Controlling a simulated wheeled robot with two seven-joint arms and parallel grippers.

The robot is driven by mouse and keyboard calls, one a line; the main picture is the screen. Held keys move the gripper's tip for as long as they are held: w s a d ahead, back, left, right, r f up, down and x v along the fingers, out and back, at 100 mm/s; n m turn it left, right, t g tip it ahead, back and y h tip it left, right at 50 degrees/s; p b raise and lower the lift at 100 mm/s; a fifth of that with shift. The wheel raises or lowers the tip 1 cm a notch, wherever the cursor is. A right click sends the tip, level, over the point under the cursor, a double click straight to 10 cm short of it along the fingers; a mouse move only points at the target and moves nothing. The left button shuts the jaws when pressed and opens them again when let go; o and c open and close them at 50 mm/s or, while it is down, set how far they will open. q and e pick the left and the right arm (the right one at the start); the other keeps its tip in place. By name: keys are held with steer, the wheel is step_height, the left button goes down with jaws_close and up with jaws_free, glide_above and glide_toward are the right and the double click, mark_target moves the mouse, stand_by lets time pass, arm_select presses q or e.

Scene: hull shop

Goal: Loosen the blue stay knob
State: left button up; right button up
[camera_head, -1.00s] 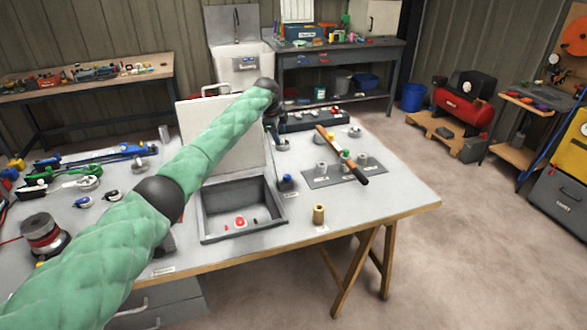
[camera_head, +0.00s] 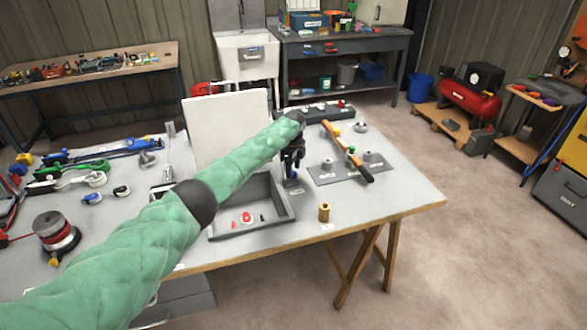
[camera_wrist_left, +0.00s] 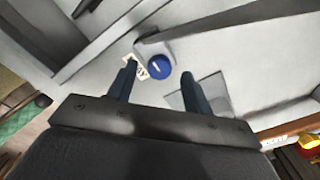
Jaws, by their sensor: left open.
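The blue stay knob (camera_wrist_left: 159,65) has a pale line on its face and sits on a grey mount beside the box, with a small printed label next to it. In the head view only a bit of the knob (camera_head: 294,175) shows below my left gripper (camera_head: 292,168). In the wrist view the left gripper (camera_wrist_left: 159,70) is open, one finger either side of the knob, with gaps on both sides. I cannot tell whether the fingertips reach down around it. The open grey box (camera_head: 213,222) has its white lid (camera_head: 225,125) raised. My right gripper is not in view.
A grey plate (camera_head: 322,178) with knobs and a wooden-handled tool (camera_head: 345,152) lies right of the gripper. A brass cylinder (camera_head: 324,212) stands near the front edge. Small red and dark pieces lie inside the box. Clamps and a cable reel (camera_head: 55,238) occupy the left.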

arm_select(q)
steer(key=shift+f, duration=0.85)
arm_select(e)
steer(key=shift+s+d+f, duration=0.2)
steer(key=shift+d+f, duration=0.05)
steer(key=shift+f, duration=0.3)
arm_select(q)
steer(key=c, duration=1)
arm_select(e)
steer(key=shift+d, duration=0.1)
